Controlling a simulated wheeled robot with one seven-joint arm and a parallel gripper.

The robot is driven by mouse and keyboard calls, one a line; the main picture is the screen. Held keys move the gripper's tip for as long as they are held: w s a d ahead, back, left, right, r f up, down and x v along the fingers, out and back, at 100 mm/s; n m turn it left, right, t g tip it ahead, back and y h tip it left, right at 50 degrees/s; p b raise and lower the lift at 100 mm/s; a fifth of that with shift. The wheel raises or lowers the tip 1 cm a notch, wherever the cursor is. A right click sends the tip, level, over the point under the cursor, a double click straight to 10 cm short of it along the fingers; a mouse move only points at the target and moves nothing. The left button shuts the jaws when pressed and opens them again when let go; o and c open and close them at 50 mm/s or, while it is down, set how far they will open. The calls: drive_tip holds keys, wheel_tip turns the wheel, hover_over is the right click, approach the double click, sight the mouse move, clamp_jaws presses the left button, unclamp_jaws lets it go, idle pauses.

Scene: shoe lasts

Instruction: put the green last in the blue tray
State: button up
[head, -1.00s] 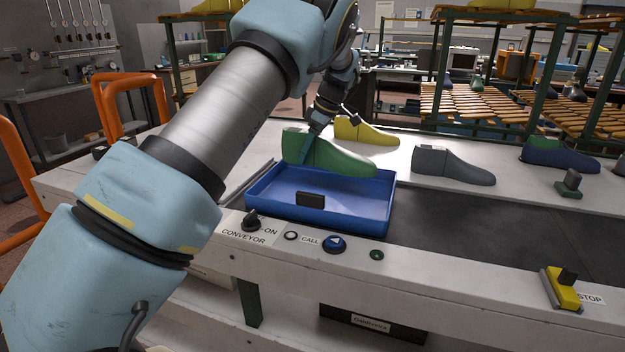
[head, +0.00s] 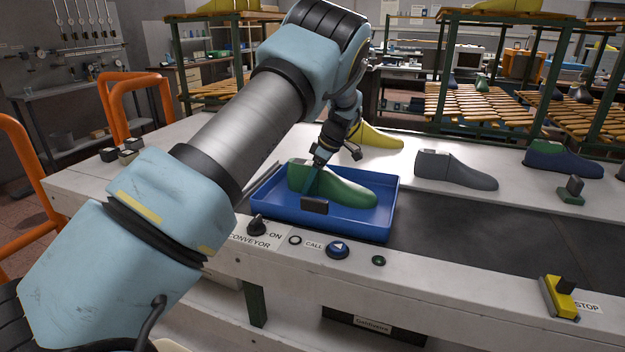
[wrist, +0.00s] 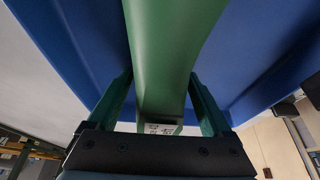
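The green last (head: 345,188) is inside the blue tray (head: 375,230) in the head view, low over the tray floor, toe to the right. I cannot tell whether its underside touches the floor. My gripper (head: 311,184) is at its heel end.
A yellow last (head: 378,136), a grey last (head: 455,169) and a blue-green last (head: 563,160) stand on the bench behind. The dark conveyor belt (head: 470,228) is clear right of the tray. Control knobs and buttons line the front rail (head: 430,282).

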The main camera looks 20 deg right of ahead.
sight(328, 170)
drive_tip(key=shift+o, duration=1)
drive_tip(key=shift+d+r, duration=0.1)
drive_tip(key=shift+r, duration=0.05)
drive_tip(key=b+v, duration=0.4)
drive_tip(key=v, duration=0.7)
drive_tip(key=shift+s+d+r, duration=0.1)
drive_tip(key=shift+s+r, duration=0.05)
drive_tip(key=shift+r, duration=0.2)
drive_tip(key=a+f+m+g+h, duration=0.2)
drive_tip(key=a+m, duration=0.2)
drive_tip(key=a, duration=1.9)
drive_tip(key=s+a+f+m, duration=0.2)
drive_tip(key=s+a+m, duration=0.1)
drive_tip(key=s+a, duration=0.6)
drive_tip(key=s+a+f+m+h, duration=0.1)
drive_tip(key=s+a+f+m, duration=0.1)
drive_tip(key=s+a, duration=0.7)
drive_tip(key=shift+s+a+f+m+t, duration=0.2)
drive_tip(key=shift+s+a+m+t, duration=0.15)
drive_tip(key=shift+m, duration=0.45)
